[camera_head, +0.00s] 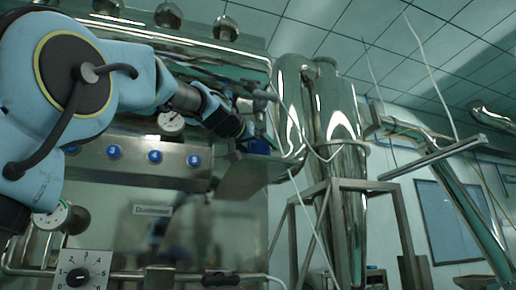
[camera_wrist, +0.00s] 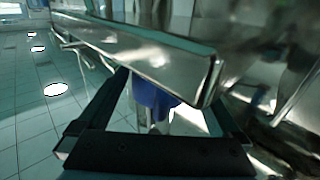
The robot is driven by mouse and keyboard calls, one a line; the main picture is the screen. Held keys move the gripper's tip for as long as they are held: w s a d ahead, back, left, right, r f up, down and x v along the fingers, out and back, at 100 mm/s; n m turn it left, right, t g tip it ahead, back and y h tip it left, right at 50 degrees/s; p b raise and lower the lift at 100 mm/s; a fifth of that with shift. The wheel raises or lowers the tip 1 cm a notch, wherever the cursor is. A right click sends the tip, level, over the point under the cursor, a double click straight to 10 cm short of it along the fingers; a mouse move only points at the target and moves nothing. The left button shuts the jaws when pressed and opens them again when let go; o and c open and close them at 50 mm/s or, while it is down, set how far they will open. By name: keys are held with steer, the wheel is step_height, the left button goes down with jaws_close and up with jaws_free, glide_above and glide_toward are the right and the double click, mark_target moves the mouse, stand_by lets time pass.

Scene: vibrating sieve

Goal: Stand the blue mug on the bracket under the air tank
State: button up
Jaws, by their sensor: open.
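The blue mug (camera_head: 258,146) shows as a small blue patch at the end of my arm in the head view, partly hidden. In the wrist view the blue mug (camera_wrist: 152,98) lies between the two fingers, and a metal edge crosses the picture just above its visible part. My gripper (camera_wrist: 168,90) is open, with a finger on either side of the mug; contact cannot be told. A metal bracket (camera_head: 240,182) juts out below my gripper (camera_head: 243,138), under the shiny air tank (camera_head: 290,95). Whether the mug's base rests on the bracket is hidden.
A steel cabinet with blue buttons (camera_head: 154,156), gauges and a dial (camera_head: 78,278) stands close behind my arm. A metal frame (camera_head: 345,186) with a tall vessel stands to the right.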

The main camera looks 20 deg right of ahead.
steer(key=shift+r, duration=0.1)
steer(key=b+v, duration=0.8)
steer(key=v, duration=0.4)
